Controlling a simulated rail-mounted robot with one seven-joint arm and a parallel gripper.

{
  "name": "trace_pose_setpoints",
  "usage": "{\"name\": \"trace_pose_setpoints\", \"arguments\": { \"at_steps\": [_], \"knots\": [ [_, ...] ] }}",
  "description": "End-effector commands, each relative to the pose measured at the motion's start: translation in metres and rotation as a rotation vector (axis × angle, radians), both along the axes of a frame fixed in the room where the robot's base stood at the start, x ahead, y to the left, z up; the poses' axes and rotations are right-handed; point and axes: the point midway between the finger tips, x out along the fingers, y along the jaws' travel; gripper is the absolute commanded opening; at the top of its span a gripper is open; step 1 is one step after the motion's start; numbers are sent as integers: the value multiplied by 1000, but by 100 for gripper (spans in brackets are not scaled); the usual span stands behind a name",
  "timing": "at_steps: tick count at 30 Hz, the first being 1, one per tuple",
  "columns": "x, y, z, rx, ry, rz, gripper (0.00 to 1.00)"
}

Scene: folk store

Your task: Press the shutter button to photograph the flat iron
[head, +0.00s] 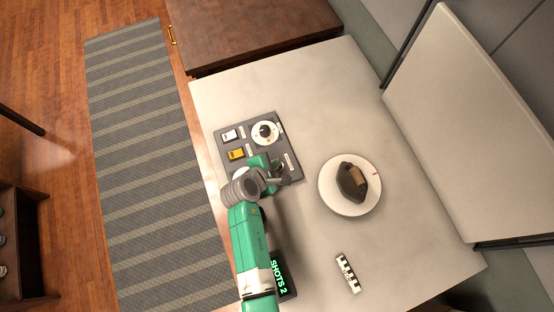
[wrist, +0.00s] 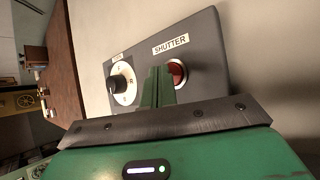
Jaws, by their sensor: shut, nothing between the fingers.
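The flat iron (head: 352,182) is dark with a brownish handle and sits on a white round plate (head: 335,201) on the table. The dark control panel (head: 227,140) lies to the left of it. In the wrist view, the red shutter button (wrist: 179,73) sits in a pale ring below the SHUTTER label (wrist: 171,44). My gripper (wrist: 158,74) is shut and empty, its green fingers just left of the button and partly covering it. I cannot tell if they touch it. In the head view, my arm and gripper hide the button.
The panel also has a round dial (head: 264,133), a white switch (head: 229,134) and a yellow switch (head: 236,154). A display (head: 279,277) reads SHOTS 2. A black-and-white scale bar (head: 347,273) lies at the front. A pale upright board (head: 470,130) stands right. The table's far part is clear.

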Motion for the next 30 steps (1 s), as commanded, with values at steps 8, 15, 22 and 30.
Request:
{"name": "trace_pose_setpoints", "arguments": {
  "at_steps": [8, 15, 22, 30],
  "knots": [
    [0, 0, -3, 0, 0, 0, 0],
    [0, 0, -6, 0, 0, 0, 0],
    [0, 0, -8, -1, 0, 1, 0],
    [0, 0, -8, -1, 0, 1, 0]
  ]
}}
